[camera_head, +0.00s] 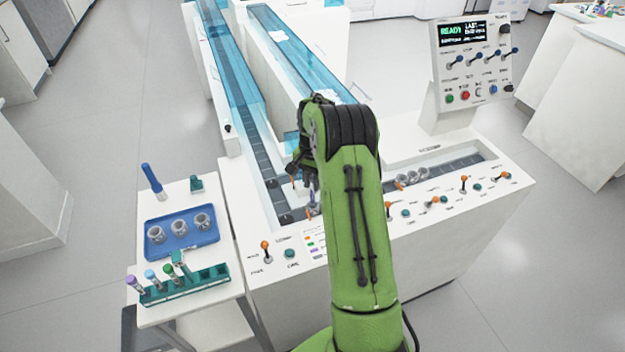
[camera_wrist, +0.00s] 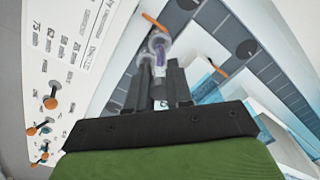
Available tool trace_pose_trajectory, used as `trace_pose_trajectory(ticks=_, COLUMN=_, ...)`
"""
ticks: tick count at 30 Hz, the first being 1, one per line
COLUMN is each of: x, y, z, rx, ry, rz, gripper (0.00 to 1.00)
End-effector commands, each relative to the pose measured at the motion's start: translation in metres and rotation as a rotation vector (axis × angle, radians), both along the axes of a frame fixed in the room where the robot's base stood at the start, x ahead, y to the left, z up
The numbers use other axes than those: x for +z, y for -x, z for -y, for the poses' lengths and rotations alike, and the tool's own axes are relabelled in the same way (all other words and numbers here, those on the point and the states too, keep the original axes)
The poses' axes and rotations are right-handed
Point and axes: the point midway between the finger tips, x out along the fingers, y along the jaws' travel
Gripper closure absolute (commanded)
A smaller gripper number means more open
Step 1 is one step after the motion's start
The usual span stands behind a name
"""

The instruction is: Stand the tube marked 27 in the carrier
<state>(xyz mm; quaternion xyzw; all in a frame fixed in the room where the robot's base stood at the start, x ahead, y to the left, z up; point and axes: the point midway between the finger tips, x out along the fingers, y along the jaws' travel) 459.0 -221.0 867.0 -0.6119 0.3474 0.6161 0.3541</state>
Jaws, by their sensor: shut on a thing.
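My gripper (camera_wrist: 161,88) is over the near end of the dark conveyor lane. It is shut on a clear tube (camera_wrist: 160,60) with a purplish part, which points away from the wrist. The tube's far end is at a pale round carrier (camera_wrist: 158,42) on the lane; I cannot tell whether it is inside or just above it. In the head view my arm hides most of the gripper, and only its left side (camera_head: 303,172) shows. No number on the held tube can be read.
A teal rack (camera_head: 190,287) with several capped tubes stands at left. Behind it a blue tray (camera_head: 181,231) holds three round grey carriers. Orange stop arms (camera_wrist: 213,83) lie by the lane. Orange levers (camera_head: 265,246) and a control panel (camera_head: 470,60) flank the bench.

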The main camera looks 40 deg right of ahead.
Motion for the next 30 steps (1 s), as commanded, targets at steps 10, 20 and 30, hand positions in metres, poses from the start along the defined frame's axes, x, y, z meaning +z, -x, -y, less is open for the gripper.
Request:
trace_pose_trajectory(ticks=10, x=-0.003, y=0.0004, z=0.0002, rx=-0.001, ry=0.0, rz=-0.001, gripper=0.97)
trace_pose_trajectory(ticks=20, x=-0.0063, y=0.0005, z=0.0002, rx=0.0, ry=0.0, rz=-0.001, gripper=0.97)
trace_pose_trajectory(ticks=30, x=-0.008, y=0.0004, z=0.0003, rx=0.0, ry=0.0, rz=-0.001, gripper=0.97)
